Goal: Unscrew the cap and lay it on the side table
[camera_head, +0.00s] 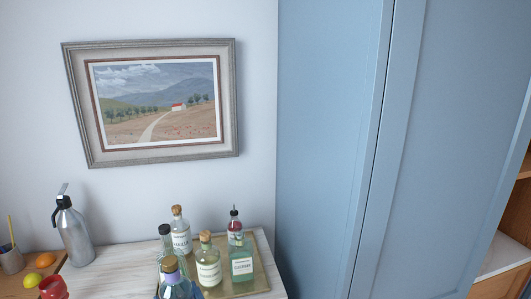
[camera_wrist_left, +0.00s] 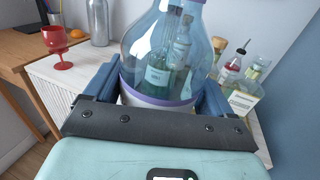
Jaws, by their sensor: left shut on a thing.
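My left gripper (camera_wrist_left: 160,98) is shut around a clear blue-tinted glass bottle (camera_wrist_left: 140,52) with a purple band near its base. The blue fingers sit on either side of the bottle. The bottle's top is cut off in the left wrist view. In the head view the blue bottle (camera_head: 178,288) shows at the bottom edge, with a tan cap (camera_head: 170,265) at its top; my left gripper is out of that view. A pale wood-topped cabinet (camera_head: 118,272) stands below the picture; I cannot tell whether it is the side table. My right gripper is in neither view.
A brass tray (camera_head: 258,284) holds several bottles close behind the held one. A grey siphon (camera_head: 74,232) stands left on the pale top. A red goblet (camera_wrist_left: 57,45) stands near its left edge. A brown table (camera_wrist_left: 20,42) adjoins at left. A tall blue cupboard (camera_head: 325,130) bounds the right.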

